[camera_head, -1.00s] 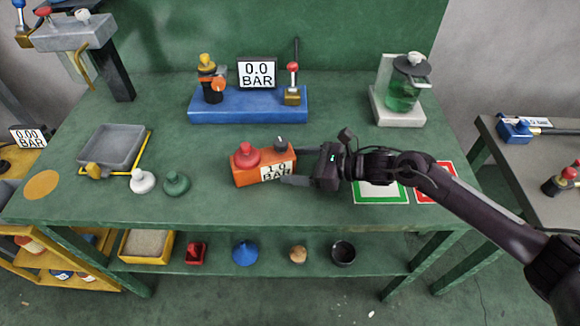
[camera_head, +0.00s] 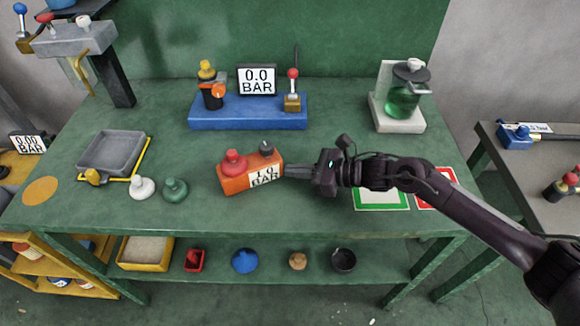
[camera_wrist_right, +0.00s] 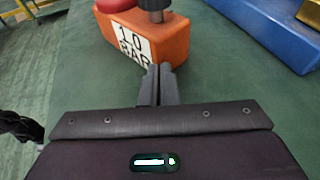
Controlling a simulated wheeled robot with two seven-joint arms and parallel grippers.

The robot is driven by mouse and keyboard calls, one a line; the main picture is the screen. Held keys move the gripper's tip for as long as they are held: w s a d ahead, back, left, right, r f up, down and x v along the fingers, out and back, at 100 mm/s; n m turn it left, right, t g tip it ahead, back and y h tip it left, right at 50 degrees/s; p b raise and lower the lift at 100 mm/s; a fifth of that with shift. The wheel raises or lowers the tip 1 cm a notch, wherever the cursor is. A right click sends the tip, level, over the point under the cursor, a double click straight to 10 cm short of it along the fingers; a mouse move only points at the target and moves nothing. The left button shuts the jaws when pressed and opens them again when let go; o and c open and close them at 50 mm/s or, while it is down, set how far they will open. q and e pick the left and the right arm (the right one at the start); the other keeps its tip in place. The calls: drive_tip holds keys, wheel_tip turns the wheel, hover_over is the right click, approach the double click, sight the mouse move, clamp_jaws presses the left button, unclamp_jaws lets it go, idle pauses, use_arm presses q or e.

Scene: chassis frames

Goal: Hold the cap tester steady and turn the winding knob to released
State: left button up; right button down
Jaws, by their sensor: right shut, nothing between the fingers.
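The cap tester is an orange box (camera_head: 238,183) near the middle of the bench, with a red cap (camera_head: 233,161) and a dark winding knob (camera_head: 266,147) on top. My left gripper is in neither view.
A blue base (camera_head: 245,117) with a 0.0 BAR display stands behind. White (camera_head: 143,188) and green (camera_head: 175,189) caps and a grey tray (camera_head: 112,152) lie left. Green- and red-framed mats (camera_head: 382,200) lie right, under my arm. The bench front near the box is clear.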

drive_tip(key=c, duration=2.2)
unclamp_jaws()
drive_tip(key=c, duration=0.6)
unclamp_jaws()
